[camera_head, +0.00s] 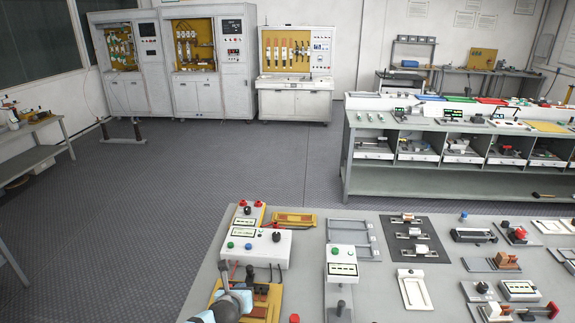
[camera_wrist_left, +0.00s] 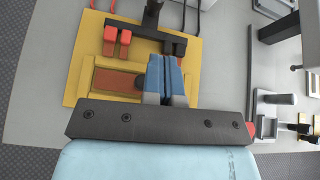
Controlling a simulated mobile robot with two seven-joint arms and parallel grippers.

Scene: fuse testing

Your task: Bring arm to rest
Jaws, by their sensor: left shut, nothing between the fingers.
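My left gripper (camera_head: 238,297) is at the bottom of the head view, over the left front part of the near table (camera_head: 375,285). In the left wrist view its two blue fingers (camera_wrist_left: 163,78) are together with nothing between them. They are over a yellow board (camera_wrist_left: 82,62) that carries red and dark clips and a brown block. The same yellow board (camera_head: 272,301) shows beside the gripper in the head view. I cannot tell whether the fingertips touch the board. My right gripper is in neither view.
A white control box (camera_head: 257,246) with buttons stands just behind the gripper, and a second box (camera_head: 342,262) is to its right. Fuse holders on a dark mat (camera_head: 416,250) and several small devices fill the right side. Grey floor (camera_head: 180,190) is open beyond the table's left edge.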

